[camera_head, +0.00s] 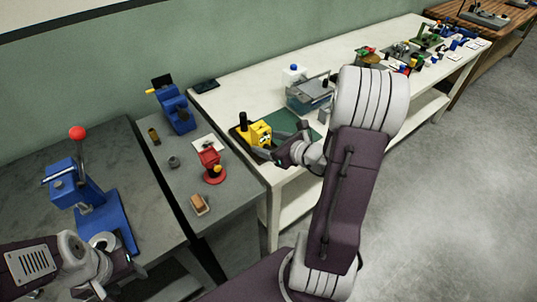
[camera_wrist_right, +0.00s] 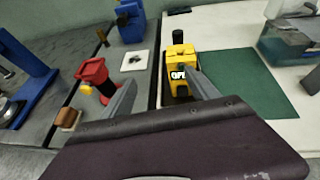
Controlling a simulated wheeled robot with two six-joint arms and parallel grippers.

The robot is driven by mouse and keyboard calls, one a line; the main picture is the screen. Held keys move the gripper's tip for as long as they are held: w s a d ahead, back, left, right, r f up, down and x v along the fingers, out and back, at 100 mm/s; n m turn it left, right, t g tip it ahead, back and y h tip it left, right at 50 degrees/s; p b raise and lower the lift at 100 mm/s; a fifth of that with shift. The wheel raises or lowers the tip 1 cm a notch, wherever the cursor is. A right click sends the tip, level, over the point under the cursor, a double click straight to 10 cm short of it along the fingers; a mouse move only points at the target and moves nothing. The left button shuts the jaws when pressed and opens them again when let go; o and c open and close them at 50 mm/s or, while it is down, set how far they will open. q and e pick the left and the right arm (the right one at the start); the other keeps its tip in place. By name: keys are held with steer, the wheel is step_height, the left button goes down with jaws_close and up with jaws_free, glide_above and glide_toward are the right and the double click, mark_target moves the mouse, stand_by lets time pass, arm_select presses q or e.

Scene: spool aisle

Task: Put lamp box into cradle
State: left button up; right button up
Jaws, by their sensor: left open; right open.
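My right gripper (camera_head: 283,146) is open beside the box. In the right wrist view, its right finger overlaps the box's right edge and its left finger is well to the left; contact is unclear. My left gripper (camera_head: 125,279) is open and empty at the lower left.
A green mat (camera_head: 282,124) and a bluish clear container (camera_head: 309,92) lie beyond the box. The grey bench holds a red device (camera_head: 211,164), a brown block (camera_head: 199,204) and a blue machine (camera_head: 177,110). A blue press (camera_head: 92,200) stands near my left arm. A gap separates the benches.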

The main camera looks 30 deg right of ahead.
steer(key=s+a+f+n+g+y, duration=0.1)
steer(key=s+a+n+g, duration=0.1)
steer(key=a, duration=0.3)
steer(key=s+a+f+n+g+y, duration=0.1)
steer(key=s+a+n+g+y, duration=0.1)
steer(key=a+n, duration=0.2)
steer(key=s+a+f+n+g+y, duration=0.1)
steer(key=s+a+n+g+y, duration=0.1)
steer(key=a+n, duration=0.3)
steer(key=shift+s+a+f+g, duration=0.1)
steer(key=shift+a+f+g, duration=0.15)
steer(key=shift+a+g, duration=0.1)
steer(key=s+f+n+g+h, duration=0.25)
steer(key=s+n, duration=0.25)
steer(key=n, duration=0.3)
steer(key=s+f+n+g+h, duration=0.2)
steer(key=s+n+g, duration=0.25)
steer(key=n, duration=0.25)
step_height(320, 180, up, 6)
steer(key=w+d+n+t+h+p, duration=0.1)
steer(key=n+t+h+p, duration=0.1)
steer(key=n+p, duration=0.2)
steer(key=shift+w+d+f+n+h+p, duration=0.15)
steer(key=shift+d+n+h+p, duration=0.15)
steer(key=shift+n, duration=1.3)
